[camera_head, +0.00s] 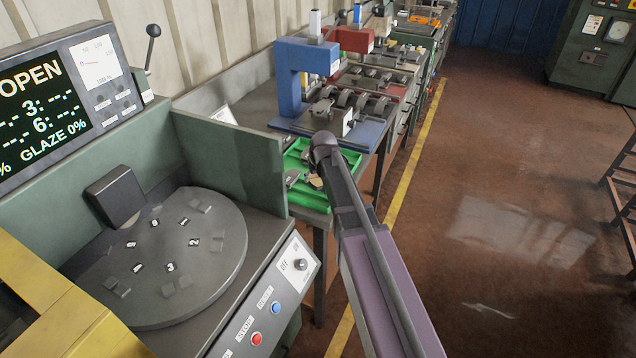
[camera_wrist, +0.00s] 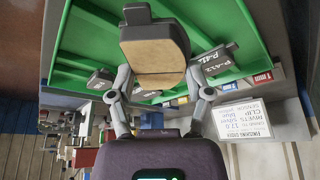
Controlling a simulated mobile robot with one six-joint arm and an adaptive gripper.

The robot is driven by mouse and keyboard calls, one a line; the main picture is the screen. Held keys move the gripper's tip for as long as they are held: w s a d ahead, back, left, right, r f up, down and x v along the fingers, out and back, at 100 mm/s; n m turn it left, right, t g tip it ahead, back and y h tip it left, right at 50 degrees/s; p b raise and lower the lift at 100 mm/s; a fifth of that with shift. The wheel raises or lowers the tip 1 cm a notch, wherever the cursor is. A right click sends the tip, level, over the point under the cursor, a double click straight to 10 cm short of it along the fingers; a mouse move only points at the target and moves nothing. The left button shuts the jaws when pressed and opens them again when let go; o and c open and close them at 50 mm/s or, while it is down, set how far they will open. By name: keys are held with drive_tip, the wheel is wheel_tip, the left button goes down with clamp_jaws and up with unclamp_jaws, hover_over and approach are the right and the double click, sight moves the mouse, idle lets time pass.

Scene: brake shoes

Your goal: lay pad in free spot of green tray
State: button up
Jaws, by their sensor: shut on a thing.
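The green tray (camera_head: 313,198) sits on the bench past the grey machine in the head view, partly hidden by my arm. In the wrist view the green tray (camera_wrist: 200,18) fills the upper part. My gripper (camera_wrist: 157,84) is shut on a pad (camera_wrist: 160,58), a block with a tan face and dark grey edges, held in front of the tray. Whether the pad touches the tray I cannot tell. Other dark pads lie in the tray: one marked P-412 (camera_wrist: 214,62) at the right and another (camera_wrist: 101,81) at the left. Part of the tray floor is hidden behind the held pad.
A printed sign (camera_wrist: 244,118) stands beside the tray. The grey machine with a round numbered table (camera_head: 165,255) is at the left, with its side wall (camera_head: 235,165) close to the tray. A blue press (camera_head: 292,85) stands behind the tray. Open floor lies right.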

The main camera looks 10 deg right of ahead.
sight(316, 182)
drive_tip(key=shift+w, duration=0.1)
drive_tip(key=shift+w+d, duration=0.1)
drive_tip(key=shift+w, duration=0.2)
drive_tip(key=shift+b+x, duration=1.05)
drive_tip(key=shift+s+d+f+b, duration=0.15)
drive_tip(key=shift+s+f+b, duration=0.05)
drive_tip(key=shift+f+b, duration=0.65)
drive_tip(key=shift+f, duration=0.15)
drive_tip(key=o, duration=1.3)
drive_tip(key=p+v, duration=1.1)
drive_tip(key=v, duration=0.1)
drive_tip(key=shift+d, duration=0.1)
